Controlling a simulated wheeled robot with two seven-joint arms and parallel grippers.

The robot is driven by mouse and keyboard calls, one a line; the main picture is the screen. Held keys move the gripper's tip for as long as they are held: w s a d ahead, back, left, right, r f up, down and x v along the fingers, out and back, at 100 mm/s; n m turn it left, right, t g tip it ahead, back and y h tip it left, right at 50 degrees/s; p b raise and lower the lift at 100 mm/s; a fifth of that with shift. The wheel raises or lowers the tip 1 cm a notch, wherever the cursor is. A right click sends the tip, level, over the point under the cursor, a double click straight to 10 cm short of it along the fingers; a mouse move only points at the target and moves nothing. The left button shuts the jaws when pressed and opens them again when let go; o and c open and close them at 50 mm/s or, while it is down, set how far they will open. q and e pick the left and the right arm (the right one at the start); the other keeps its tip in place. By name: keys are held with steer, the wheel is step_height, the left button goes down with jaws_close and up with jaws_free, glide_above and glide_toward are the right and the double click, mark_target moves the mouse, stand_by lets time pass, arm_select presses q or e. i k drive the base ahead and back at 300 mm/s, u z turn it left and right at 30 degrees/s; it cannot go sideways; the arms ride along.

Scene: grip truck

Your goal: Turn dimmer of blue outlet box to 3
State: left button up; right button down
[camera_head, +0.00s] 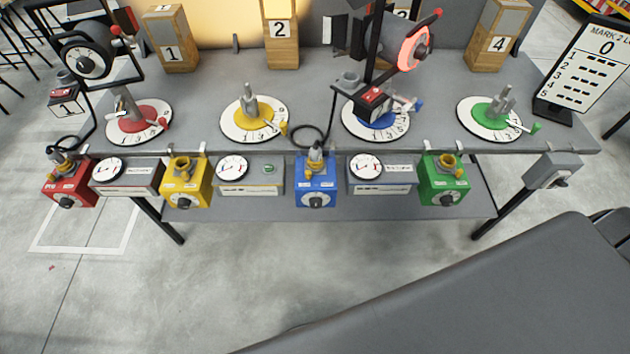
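The blue outlet box (301,183) hangs at the front edge of the workbench, a little right of centre among the coloured boxes. Its dimmer is a round dark knob (317,199) on the front face. The knob's scale is too small to read, so I cannot tell its setting. A grey plug or connector (316,160) stands in the top of the box. Neither my left nor my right gripper is in view.
Red (55,190), yellow (184,196) and green (433,190) boxes share the bench (330,62) edge, with white-dial meters between them. A dark grey surface (500,300) fills the lower right. The floor (240,275) in front is clear.

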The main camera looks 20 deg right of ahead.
mark_target(316, 203)
steer(key=u, duration=2.3)
steer(key=k, duration=1.25)
steer(key=z, duration=2.2)
